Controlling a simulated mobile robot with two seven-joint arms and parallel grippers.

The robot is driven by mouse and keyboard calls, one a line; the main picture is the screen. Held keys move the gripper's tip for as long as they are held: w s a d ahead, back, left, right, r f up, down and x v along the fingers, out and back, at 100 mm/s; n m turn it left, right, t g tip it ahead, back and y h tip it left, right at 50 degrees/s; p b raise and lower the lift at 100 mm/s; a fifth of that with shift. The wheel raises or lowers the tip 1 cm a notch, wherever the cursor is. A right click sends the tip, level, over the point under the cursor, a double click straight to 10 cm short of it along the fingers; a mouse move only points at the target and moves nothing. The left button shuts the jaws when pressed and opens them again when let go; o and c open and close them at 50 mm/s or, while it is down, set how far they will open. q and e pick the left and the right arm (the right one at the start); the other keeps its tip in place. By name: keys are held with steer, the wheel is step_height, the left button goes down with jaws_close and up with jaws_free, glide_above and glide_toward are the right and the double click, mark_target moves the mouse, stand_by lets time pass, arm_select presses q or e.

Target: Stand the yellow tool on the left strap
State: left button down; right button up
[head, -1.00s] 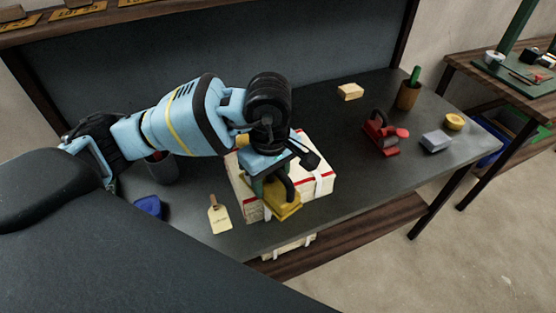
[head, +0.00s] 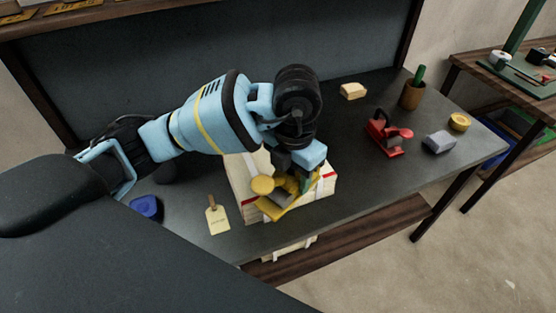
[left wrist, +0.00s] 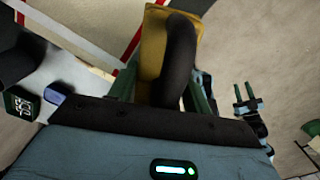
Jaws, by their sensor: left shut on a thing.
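My left gripper (head: 296,184) is shut on the yellow tool (head: 275,206) over the front of the strapped carton. The tool has a round yellow knob and looks tilted in the head view. In the left wrist view, the tool's yellow base (left wrist: 155,40) and dark curved handle (left wrist: 180,62) lie between the green fingers (left wrist: 160,90). The pale carton (head: 240,190) has red stripes and white straps. My gripper and the tool cover much of its top, and the left strap is largely hidden. Whether the tool touches the carton is unclear.
A tag (head: 217,218) and a blue object (head: 145,206) lie left of the carton. A red tool (head: 384,136), grey block (head: 438,142), yellow roll (head: 459,122), wooden block (head: 353,91) and brown pot (head: 411,95) stand to the right. Bare bench lies between.

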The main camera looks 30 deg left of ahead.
arm_select(q)
steer(key=n, duration=0.4)
steer(key=w+d+n, duration=0.1)
steer(key=n, duration=0.1)
steer(key=shift+d+r+n, duration=0.1)
steer(key=shift+n, duration=0.3)
steer(key=n, duration=0.4)
steer(key=d+n, duration=0.1)
steer(key=shift+w+n+b, duration=0.35)
steer(key=shift+w+n, duration=0.05)
steer(key=a, duration=0.4)
steer(key=w+a, duration=0.1)
steer(key=a, duration=0.4)
steer(key=w+a+f, duration=0.1)
steer(key=a, duration=0.3)
steer(key=shift+w+a+f+p, duration=0.1)
steer(key=shift+w+a+p, duration=0.15)
steer(key=shift+p, duration=0.05)
steer(key=shift+w+a+f, duration=0.1)
steer(key=shift+w+a, duration=0.15)
steer(key=shift+a, duration=0.75)
steer(key=shift+a+f, duration=0.2)
steer(key=shift+f, duration=1.55)
steer(key=shift+f, duration=0.2)
steer(key=c, duration=0.6)
jaws_free()
steer(key=shift+c, duration=0.2)
